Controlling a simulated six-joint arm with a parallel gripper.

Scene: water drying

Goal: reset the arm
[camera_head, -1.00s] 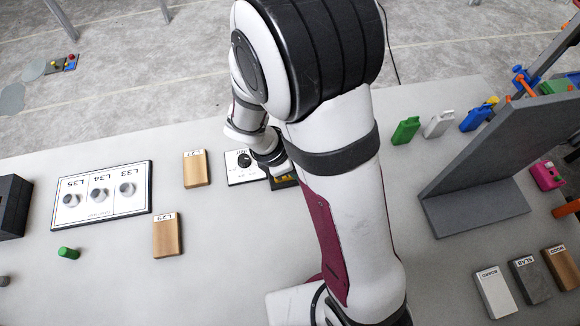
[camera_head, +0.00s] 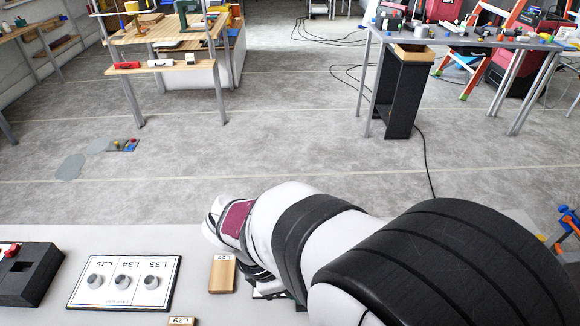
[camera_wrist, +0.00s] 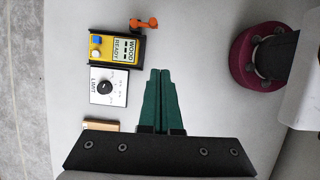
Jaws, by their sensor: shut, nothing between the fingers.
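My gripper (camera_wrist: 161,75) shows in the wrist view with its two green fingers together, shut and empty. It is above the light grey table (camera_wrist: 205,60), apart from the things on it. In the head view my arm fills the lower right and hides the gripper. In the wrist view a yellow "WOOD READY" box (camera_wrist: 115,48) with a blue and a white button stands left of the fingertips. Next to it lies a white "LIMIT" dial panel (camera_wrist: 108,87).
An orange piece (camera_wrist: 144,23) lies beside the yellow box. A wooden L27 block (camera_head: 222,275), a white three-knob panel (camera_head: 124,283) and a black box (camera_head: 28,275) are on the table in the head view. Open floor (camera_head: 250,150) lies beyond the table.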

